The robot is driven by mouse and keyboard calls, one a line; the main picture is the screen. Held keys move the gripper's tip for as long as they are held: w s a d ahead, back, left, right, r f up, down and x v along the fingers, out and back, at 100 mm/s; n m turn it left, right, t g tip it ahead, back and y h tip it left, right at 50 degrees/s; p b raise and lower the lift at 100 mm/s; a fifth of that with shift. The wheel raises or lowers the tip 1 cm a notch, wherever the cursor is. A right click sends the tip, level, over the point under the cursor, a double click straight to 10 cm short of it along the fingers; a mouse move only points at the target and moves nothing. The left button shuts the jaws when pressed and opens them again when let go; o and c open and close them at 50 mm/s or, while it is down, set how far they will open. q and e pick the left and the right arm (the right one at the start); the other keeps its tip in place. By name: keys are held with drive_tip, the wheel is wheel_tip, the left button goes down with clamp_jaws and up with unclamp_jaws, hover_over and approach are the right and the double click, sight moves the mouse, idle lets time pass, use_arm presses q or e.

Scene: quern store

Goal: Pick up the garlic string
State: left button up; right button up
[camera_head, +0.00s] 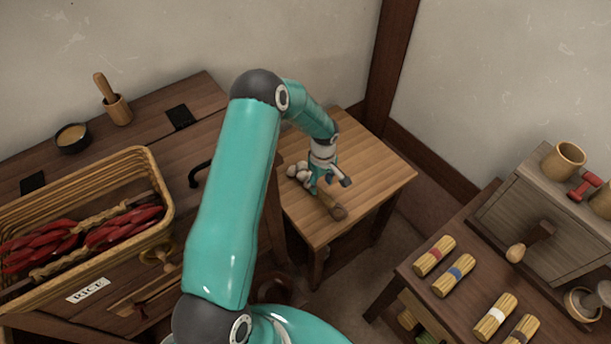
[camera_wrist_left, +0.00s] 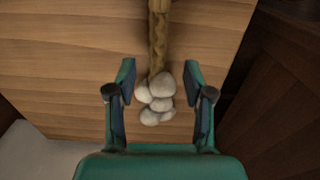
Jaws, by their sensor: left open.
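The garlic string lies on the small wooden table (camera_head: 372,170). Its white bulbs (camera_head: 297,171) show to the left of my left gripper (camera_head: 328,184), and the tan end of its braid shows just below the gripper. In the left wrist view, the bulbs of the garlic string (camera_wrist_left: 157,101) are between the two fingers of my left gripper (camera_wrist_left: 159,70), and the braid runs up past the fingertips. The fingers are apart, with a gap to the bulbs on each side. In the head view the gripper hides the middle of the braid. My right gripper is not seen.
A wicker basket (camera_head: 154,170) with red braided strings stands on a chest at left, with a mortar and pestle (camera_head: 116,104) and a dark bowl (camera_head: 72,137). At right, a bench carries several tied bundles (camera_head: 435,256) and a grey box (camera_head: 535,220). The table's right side is clear.

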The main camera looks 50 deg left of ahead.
sight(321, 191)
use_arm(q)
wheel_tip(321, 191, down, 5)
drive_tip(key=shift+w+p, duration=0.15)
drive_tip(key=shift+p, duration=0.75)
drive_tip(key=shift+f, duration=0.35)
drive_tip(key=shift+c, duration=0.2)
clamp_jaws()
